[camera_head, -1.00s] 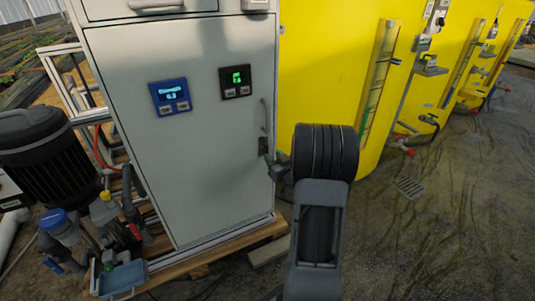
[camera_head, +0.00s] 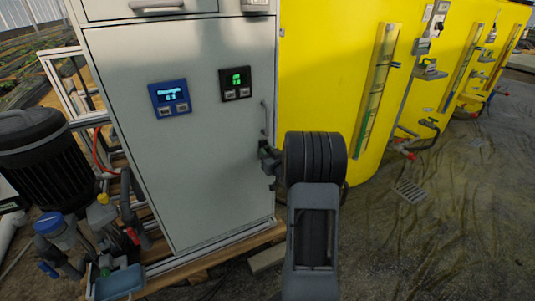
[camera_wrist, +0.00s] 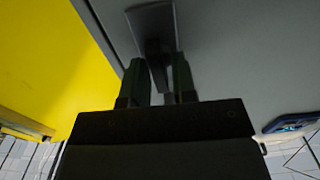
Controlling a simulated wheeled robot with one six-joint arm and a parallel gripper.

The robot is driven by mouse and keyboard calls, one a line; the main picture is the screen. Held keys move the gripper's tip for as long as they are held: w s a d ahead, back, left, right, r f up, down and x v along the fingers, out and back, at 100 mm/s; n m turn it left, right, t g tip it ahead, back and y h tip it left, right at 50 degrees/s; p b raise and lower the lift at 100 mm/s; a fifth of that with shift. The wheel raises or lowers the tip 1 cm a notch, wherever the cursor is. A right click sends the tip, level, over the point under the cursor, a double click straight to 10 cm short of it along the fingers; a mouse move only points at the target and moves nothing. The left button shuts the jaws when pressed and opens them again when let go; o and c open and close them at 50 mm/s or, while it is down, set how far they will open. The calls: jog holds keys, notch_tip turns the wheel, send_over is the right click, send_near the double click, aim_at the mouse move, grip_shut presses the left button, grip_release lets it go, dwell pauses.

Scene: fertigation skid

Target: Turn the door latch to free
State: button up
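The door latch (camera_wrist: 154,30) shows in the wrist view as a dark plate with a narrow lever on the grey cabinet door (camera_head: 210,150). My gripper (camera_wrist: 160,75) is at the latch, with one dark finger on each side of the lever. The fingers stand apart, and a gap shows beside the lever's tip; I cannot tell whether either finger touches it. In the head view my gripper (camera_head: 268,163) is at the door's right edge, below the door handle (camera_head: 264,118), and largely hides the latch.
The door carries a blue display (camera_head: 170,98) and a black display (camera_head: 235,83). Yellow tanks (camera_head: 330,90) stand to the right. A black motor-like unit (camera_head: 45,160) and pipework stand at the left. The cabinet sits on a wooden pallet (camera_head: 215,258). Floor at the right is open.

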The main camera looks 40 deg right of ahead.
jog(key=c, duration=0.3)
jog(key=shift+c, duration=0.2)
jog(key=shift+m, duration=0.3)
jog(key=m+p, duration=0.2)
jog(key=shift+r+m, duration=0.1)
jog(key=shift+m, duration=0.3)
jog(key=shift+d+f+m+p, duration=0.1)
jog(key=shift+m+p, duration=1.15)
jog(key=shift+m, duration=1.15)
jog(key=shift+d+f+m+p, duration=0.15)
jog(key=shift+m+p, duration=1.05)
jog(key=shift+m, duration=1.2)
jog(key=shift+f+m+p, duration=0.1)
jog(key=shift+m+p, duration=1.15)
jog(key=shift+m, duration=1.15)
